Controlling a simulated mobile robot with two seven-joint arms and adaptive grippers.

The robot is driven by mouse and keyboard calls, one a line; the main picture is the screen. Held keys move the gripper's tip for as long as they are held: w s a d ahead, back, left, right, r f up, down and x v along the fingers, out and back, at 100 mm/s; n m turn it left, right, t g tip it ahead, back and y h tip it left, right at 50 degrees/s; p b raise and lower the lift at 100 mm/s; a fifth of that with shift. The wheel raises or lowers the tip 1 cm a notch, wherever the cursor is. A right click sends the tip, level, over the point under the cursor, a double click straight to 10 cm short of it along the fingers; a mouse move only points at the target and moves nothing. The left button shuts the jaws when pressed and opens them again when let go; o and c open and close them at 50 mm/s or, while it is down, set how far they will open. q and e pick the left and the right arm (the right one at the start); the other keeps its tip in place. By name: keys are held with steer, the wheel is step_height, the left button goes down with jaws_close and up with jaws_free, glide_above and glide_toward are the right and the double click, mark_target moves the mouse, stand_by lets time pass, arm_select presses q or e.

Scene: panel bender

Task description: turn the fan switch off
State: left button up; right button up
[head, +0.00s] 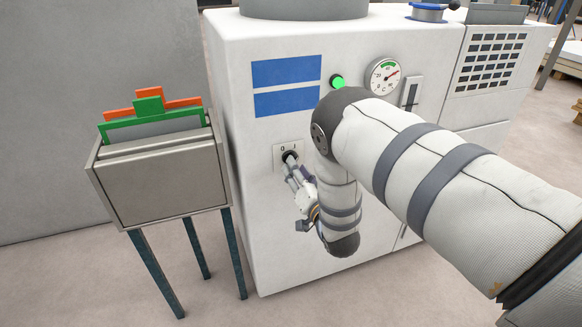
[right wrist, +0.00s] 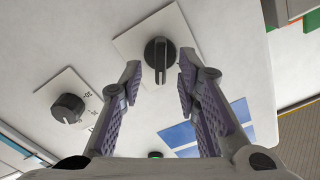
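The fan switch is a black rotary knob (right wrist: 160,53) on a square white plate (head: 280,149) on the front of the white machine. Marks 0 and I show on the plate in the head view. In the right wrist view the knob's ridge stands nearly upright in the picture. My right gripper (head: 291,166) is at the switch. Its fingertips (right wrist: 159,72) are apart, one on each side of the knob, with visible gaps, so it is open. The gripper partly hides the knob in the head view. My left gripper is not in view.
A second black knob (right wrist: 68,108) with a marked plate is beside it in the right wrist view. Above the switch are blue panels (head: 286,71), a lit green lamp (head: 338,82) and a round gauge (head: 383,77). A metal bin on legs (head: 160,185) stands at left.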

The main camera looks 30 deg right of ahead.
steer(key=shift+x, duration=1.5)
jaws_close()
steer(key=shift+n, duration=0.4)
steer(key=n, duration=1.1)
steer(key=shift+s+f, duration=0.1)
